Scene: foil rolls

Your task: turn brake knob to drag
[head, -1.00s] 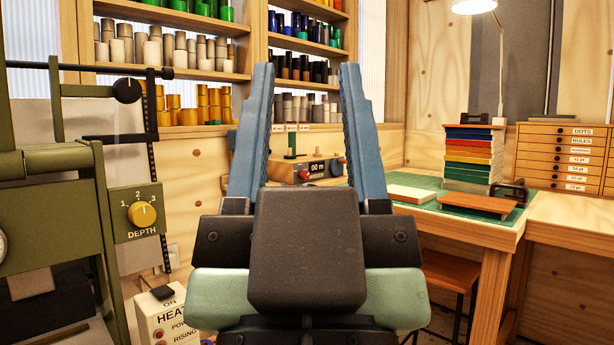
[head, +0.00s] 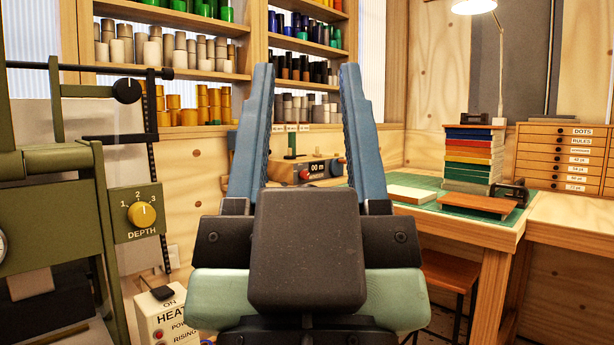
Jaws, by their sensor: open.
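My gripper (head: 306,72) is open and empty in the middle of the head view, its two blue fingers pointing up and away. Beyond it, seen between the fingers, a small counter unit (head: 292,170) with a display reading "00 m" stands by the back wall. It has a small red knob (head: 304,175) left of the display and a blue and red knob (head: 337,166) on its right. I cannot tell which of these, if any, is the brake knob. No "brake" or "drag" lettering is readable. My gripper hides the unit's lower part.
A green press (head: 40,205) with a yellow DEPTH knob (head: 142,214) and a black knob (head: 127,91) stands at left, above a white heater box (head: 165,318). A wooden bench (head: 480,233) with stacked books (head: 473,160) is at right. Foil-roll shelves (head: 175,78) line the back.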

